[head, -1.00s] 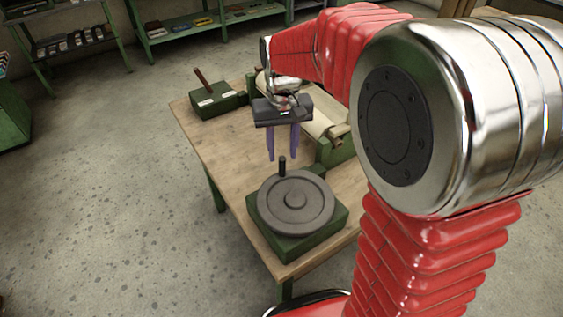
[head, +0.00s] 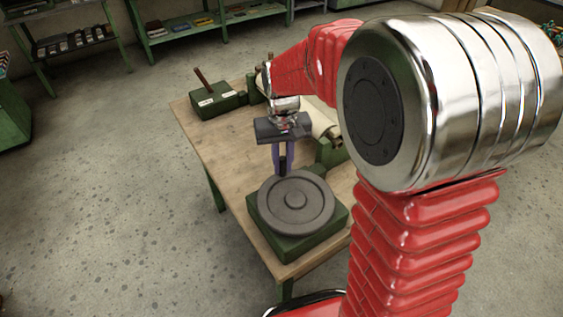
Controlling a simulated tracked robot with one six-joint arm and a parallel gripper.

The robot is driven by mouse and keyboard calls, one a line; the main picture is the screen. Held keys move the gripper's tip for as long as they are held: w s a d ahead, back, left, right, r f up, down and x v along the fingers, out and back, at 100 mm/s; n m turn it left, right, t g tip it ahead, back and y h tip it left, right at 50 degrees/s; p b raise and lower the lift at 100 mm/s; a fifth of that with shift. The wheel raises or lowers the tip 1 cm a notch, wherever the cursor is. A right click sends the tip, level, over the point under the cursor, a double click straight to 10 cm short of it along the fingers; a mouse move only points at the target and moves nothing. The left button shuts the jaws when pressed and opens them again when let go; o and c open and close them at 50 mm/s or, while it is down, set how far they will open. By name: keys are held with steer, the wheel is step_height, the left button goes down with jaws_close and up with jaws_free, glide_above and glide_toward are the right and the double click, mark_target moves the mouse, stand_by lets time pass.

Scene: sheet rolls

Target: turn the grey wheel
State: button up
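The grey wheel (head: 278,213) lies flat on a green block (head: 290,246) at the near end of the wooden table. Its dark upright handle (head: 282,168) stands at the wheel's far edge. My gripper (head: 283,171) points down over that edge. Its two purple fingers are close together, one on each side of the handle, and look shut on it. The fingertips partly hide the handle.
A green box with a brown lever (head: 218,103) stands at the table's far left corner. A pale roll in a green frame (head: 326,123) lies behind my gripper, partly hidden by my arm. The table's left side (head: 215,150) is clear.

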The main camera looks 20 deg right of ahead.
jaws_close()
steer(key=shift+d+m, duration=0.8)
steer(key=shift+m, duration=0.3)
steer(key=shift+d, duration=0.55)
steer(key=o, duration=0.5)
jaws_free()
